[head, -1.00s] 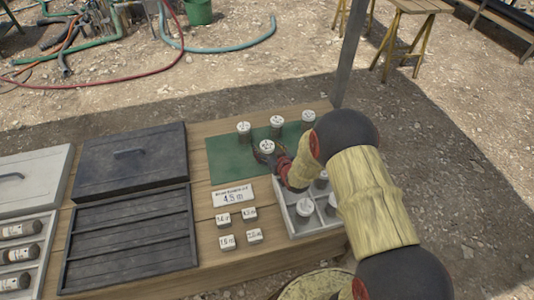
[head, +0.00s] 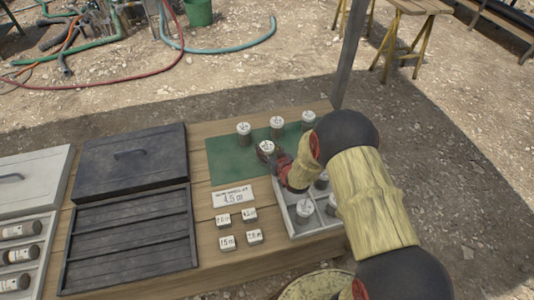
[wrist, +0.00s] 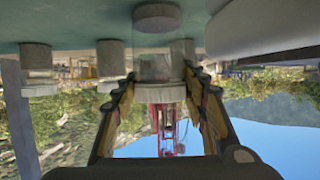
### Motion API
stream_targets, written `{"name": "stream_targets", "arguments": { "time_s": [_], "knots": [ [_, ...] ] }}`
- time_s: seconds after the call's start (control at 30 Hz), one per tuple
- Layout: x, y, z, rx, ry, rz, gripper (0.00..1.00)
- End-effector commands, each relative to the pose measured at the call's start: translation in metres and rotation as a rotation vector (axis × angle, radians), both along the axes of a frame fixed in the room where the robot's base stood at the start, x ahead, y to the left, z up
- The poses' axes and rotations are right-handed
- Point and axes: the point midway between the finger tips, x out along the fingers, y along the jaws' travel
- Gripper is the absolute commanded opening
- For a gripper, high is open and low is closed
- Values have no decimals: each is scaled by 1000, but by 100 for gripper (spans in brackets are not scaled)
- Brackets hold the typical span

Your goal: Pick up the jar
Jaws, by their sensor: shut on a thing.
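The jar (head: 266,147), with a pale marked lid, is at the front of the green mat (head: 230,160) in the head view. My gripper (head: 275,157) reaches it from the right and is shut on it. In the wrist view, which is upside down, the jar's lid end (wrist: 160,93) is between the two fingers of my gripper (wrist: 160,100). Its clear body extends up toward the mat. I cannot tell whether its base touches the mat. My arm hides part of the mat's right side.
Similar jars (head: 244,128), (head: 277,122), (head: 308,117) stand behind it on the mat. A pale divided tray (head: 318,230) with jars lies at front right, partly under my arm. A card (head: 233,196) and several small labelled blocks (head: 227,242) lie in front. A dark slatted tray (head: 130,240) lies left.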

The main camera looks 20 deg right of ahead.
Motion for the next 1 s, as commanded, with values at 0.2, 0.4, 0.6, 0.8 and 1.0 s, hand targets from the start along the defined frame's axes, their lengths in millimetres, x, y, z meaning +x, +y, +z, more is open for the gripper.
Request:
{"name": "stream_targets", "arguments": {
  "time_s": [0.2,0.4,0.6,0.8,1.0],
  "knots": [
    [1,0,1,0,-2,0,8],
    [1,0,4,0,-2,0,8],
    [1,0,25,0,-4,0,8],
    [-20,1,61,0,-4,0,8],
    [-60,2,101,0,-2,0,8]
  ]
}}
